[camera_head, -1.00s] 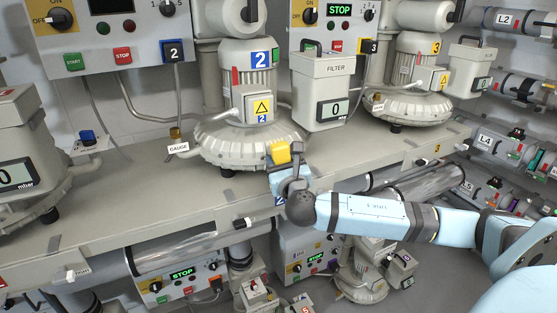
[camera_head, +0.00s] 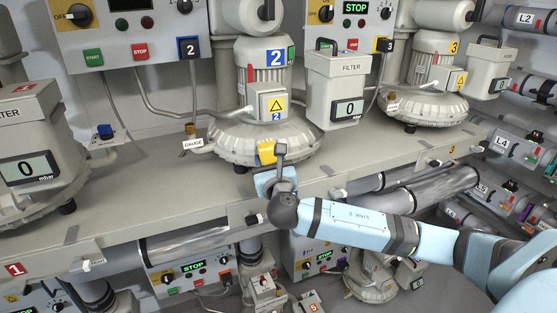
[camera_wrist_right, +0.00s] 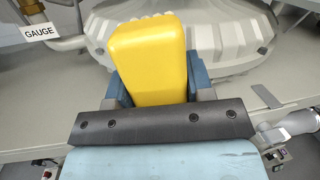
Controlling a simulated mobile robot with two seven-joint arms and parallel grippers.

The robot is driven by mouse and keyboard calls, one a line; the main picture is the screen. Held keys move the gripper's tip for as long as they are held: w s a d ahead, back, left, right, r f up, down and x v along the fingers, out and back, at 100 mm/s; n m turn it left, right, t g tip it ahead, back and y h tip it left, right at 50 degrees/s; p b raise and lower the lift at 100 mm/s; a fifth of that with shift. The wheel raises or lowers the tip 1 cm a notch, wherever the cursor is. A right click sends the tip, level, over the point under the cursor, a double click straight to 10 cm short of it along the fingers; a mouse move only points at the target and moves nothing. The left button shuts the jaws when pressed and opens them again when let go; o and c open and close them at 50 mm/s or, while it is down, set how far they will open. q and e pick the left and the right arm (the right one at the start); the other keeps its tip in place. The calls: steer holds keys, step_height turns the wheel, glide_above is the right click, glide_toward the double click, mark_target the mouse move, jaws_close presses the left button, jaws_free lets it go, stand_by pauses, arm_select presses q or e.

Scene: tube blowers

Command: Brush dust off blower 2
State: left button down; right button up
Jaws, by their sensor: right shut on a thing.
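Blower 2 (camera_head: 262,92) stands upright on the grey shelf, with a blue "2" plate on its motor and a wide ribbed round base. My right gripper (camera_head: 268,163) is at the front of that base, shut on a yellow block-shaped thing (camera_wrist_right: 148,60). The yellow thing hides part of the base in the right wrist view; whether it touches the base I cannot tell. No dust can be made out clearly. My left gripper is not in view.
Control panels hang behind. Pipes and more units sit below the shelf edge.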

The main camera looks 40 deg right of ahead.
steer(key=shift+w+a, duration=0.25)
steer(key=shift+a, duration=0.15)
steer(key=shift+s, duration=0.1)
steer(key=shift+s+a+f, duration=0.1)
steer(key=shift+s+a, duration=0.15)
steer(key=shift+s, duration=0.25)
steer(key=shift+r+v, duration=0.15)
steer(key=shift+v, duration=1)
steer(key=shift+r+v, duration=0.2)
steer(key=shift+v, duration=0.95)
steer(key=shift+s+a, duration=0.1)
steer(key=shift+s, duration=0.05)
steer(key=v, duration=0.2)
steer(key=shift+s+a+r, duration=0.15)
steer(key=shift+s+r, duration=0.1)
steer(key=shift+s, duration=0.15)
